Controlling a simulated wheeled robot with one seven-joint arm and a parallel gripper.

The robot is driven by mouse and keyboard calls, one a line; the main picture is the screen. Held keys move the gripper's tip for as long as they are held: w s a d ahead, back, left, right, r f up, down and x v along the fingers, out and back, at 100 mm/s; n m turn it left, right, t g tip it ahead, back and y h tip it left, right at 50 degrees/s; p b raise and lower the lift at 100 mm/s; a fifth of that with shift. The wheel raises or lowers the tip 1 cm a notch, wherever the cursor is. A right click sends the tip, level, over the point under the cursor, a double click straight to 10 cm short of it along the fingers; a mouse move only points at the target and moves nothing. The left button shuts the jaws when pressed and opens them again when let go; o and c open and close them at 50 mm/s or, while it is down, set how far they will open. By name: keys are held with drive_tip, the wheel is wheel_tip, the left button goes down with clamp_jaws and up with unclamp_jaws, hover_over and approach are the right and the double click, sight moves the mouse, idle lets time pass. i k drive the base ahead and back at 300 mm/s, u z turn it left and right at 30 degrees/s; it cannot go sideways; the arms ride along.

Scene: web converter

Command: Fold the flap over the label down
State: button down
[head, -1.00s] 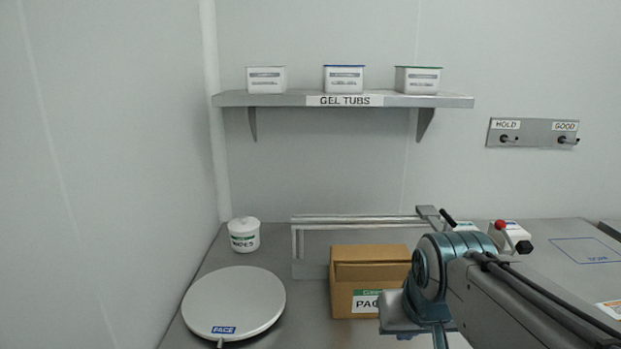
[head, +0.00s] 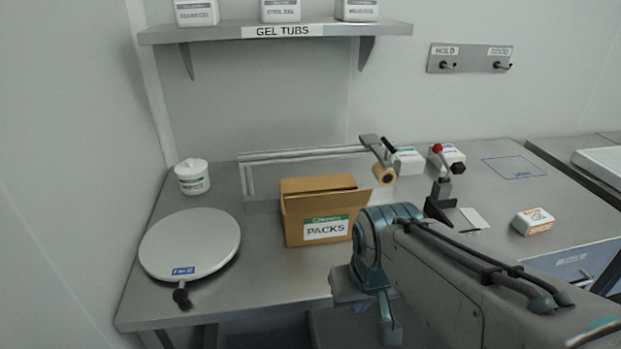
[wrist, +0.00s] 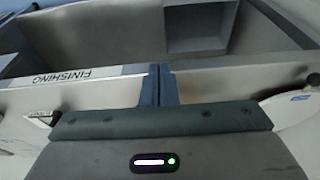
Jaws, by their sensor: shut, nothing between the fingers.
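An open brown cardboard box (head: 300,222) stands on the steel table in the head view. Its front carries a green and white label reading PACKS (head: 326,228). The flap (head: 318,196) along the box's front top edge, over the label, is hard to tell from the front wall; the label is uncovered. My gripper (wrist: 158,70) is shut and empty in the wrist view, its two blue fingers together near a table edge marked FINISHING. In the head view my arm is right of and in front of the box, overlapping its lower right corner; my fingertips are not clear there.
A round white plate marked FACE (head: 190,243) lies left of the box, with a white lidded tub (head: 193,177) behind it. A metal rail frame (head: 262,156) with a tape roll (head: 384,174) stands behind the box. A red-knobbed lever (head: 440,185) stands to the right.

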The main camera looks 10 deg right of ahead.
sight(347, 199)
drive_tip(key=k, duration=0.5)
drive_tip(key=z, duration=1.25)
drive_tip(key=i, duration=0.85)
drive_tip(key=u, duration=0.8)
